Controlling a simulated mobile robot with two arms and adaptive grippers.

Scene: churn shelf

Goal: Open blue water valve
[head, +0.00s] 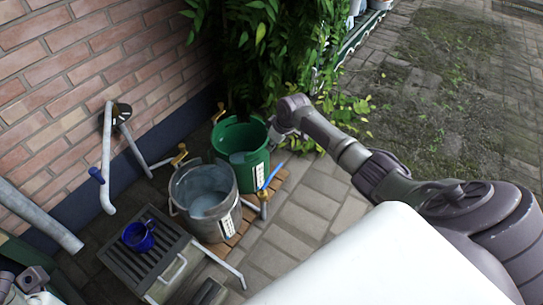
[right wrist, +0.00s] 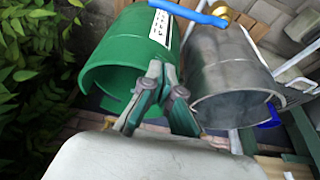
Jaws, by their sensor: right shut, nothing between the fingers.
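A blue lever (head: 272,176) sits on a brass valve (head: 263,197) at the right of the grey metal bucket (head: 204,205). The blue lever also shows at the top of the right wrist view (right wrist: 199,15). My right gripper (head: 277,136) is at the right rim of the green bucket (head: 240,137), apart from the lever. In the right wrist view its fingers (right wrist: 162,74) are shut and empty in front of the green bucket (right wrist: 122,70). A smaller blue handle (head: 96,175) is on the wall pipe.
The buckets stand on wooden slats (head: 228,240). A blue mug (head: 138,236) stands on a dark slatted crate (head: 155,262). Leafy plants (head: 262,50) hang behind the green bucket. A white pipe (head: 106,150) runs along the brick wall. Paving right of the buckets is clear.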

